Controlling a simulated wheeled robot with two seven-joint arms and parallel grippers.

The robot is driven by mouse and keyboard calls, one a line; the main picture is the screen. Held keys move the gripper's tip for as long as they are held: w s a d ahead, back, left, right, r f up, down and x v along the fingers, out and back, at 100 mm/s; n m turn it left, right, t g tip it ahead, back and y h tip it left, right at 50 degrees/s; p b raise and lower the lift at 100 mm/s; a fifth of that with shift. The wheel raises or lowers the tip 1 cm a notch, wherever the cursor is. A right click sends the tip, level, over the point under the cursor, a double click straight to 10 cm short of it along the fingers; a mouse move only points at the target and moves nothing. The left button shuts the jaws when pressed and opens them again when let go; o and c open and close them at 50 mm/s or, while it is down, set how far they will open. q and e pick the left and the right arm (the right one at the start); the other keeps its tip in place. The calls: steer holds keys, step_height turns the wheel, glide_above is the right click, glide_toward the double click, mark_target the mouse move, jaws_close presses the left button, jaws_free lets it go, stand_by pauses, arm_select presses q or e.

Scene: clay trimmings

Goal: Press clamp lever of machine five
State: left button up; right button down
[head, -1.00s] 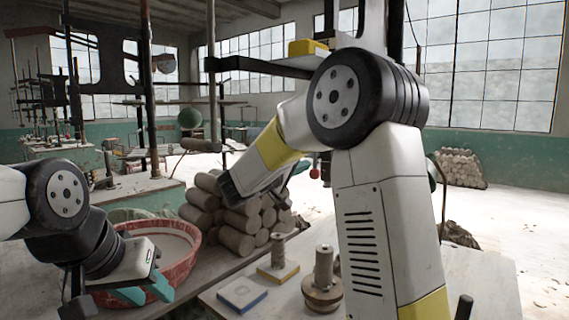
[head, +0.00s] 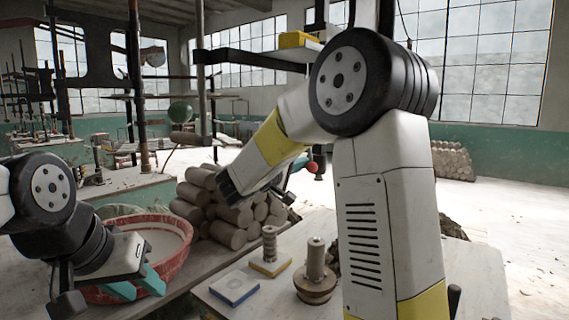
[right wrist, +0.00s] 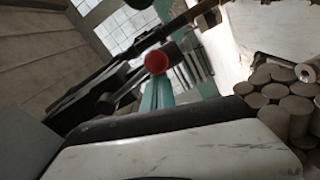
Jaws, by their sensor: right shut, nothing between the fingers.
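A red ball knob (head: 313,167), which looks like the end of the clamp lever, shows just right of my right forearm in the head view. In the right wrist view the red knob (right wrist: 156,62) sits at the tips of my right gripper (right wrist: 156,88), among dark bars. My right gripper is shut and empty, its teal fingers pointing at the knob; I cannot tell whether they touch. In the head view its teal fingers (head: 298,165) are mostly hidden by the arm. My left gripper (head: 136,283) is open and empty in front of the red basin. No machine number is readable.
The red basin (head: 180,262) and stacked clay cylinders (head: 228,238) stand at the left. A blue-edged tile (head: 234,288), a yellow block (head: 270,266) and a round wooden piece (head: 315,285) lie on the front table. A dark shelf (head: 245,60) juts out above my right forearm.

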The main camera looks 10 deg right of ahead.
mark_target(314, 163)
steer(key=s+d+n, duration=0.1)
steer(key=s+n, duration=0.1)
steer(key=n, duration=0.1)
steer(key=s+d+n, duration=0.1)
steer(key=shift+d+r+n, duration=0.3)
steer(key=shift+d, duration=0.05)
steer(key=s+d+r+n, duration=0.4)
steer(key=r+n, duration=0.3)
steer(key=n, duration=0.3)
steer(key=shift+s+r, duration=0.15)
steer(key=shift+s, duration=0.2)
steer(key=shift+d+r, duration=0.1)
steer(key=shift+r, duration=0.05)
steer(key=v, duration=0.8)
steer(key=shift+f, duration=0.2)
